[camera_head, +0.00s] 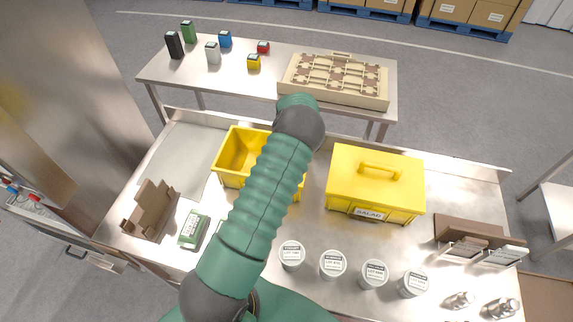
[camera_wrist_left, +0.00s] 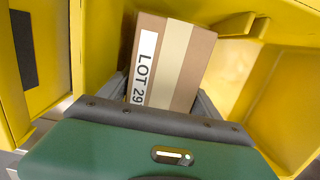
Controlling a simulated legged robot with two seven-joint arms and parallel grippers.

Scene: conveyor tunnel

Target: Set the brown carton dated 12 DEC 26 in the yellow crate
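The yellow crate (camera_head: 229,165) stands open on the steel table, partly hidden behind my green left arm. In the left wrist view its yellow wall (camera_wrist_left: 283,105) shows around a brown carton (camera_wrist_left: 182,65). The carton has a pale tape strip and a white label reading "LOT 29"; no date is readable. My left gripper (camera_wrist_left: 163,96) has a finger on each side of the carton and appears shut on it, with the carton tilted in the picture. Whether it touches the crate floor cannot be seen. In the head view the left gripper is hidden. My right gripper is out of view.
A yellow lidded box marked SALAD (camera_head: 376,185) stands right of the crate. An open brown tray (camera_head: 150,210) and a green-white pack (camera_head: 194,229) lie left. Several white-lidded jars (camera_head: 333,264) line the front. Brown holders (camera_head: 480,238) stand at right.

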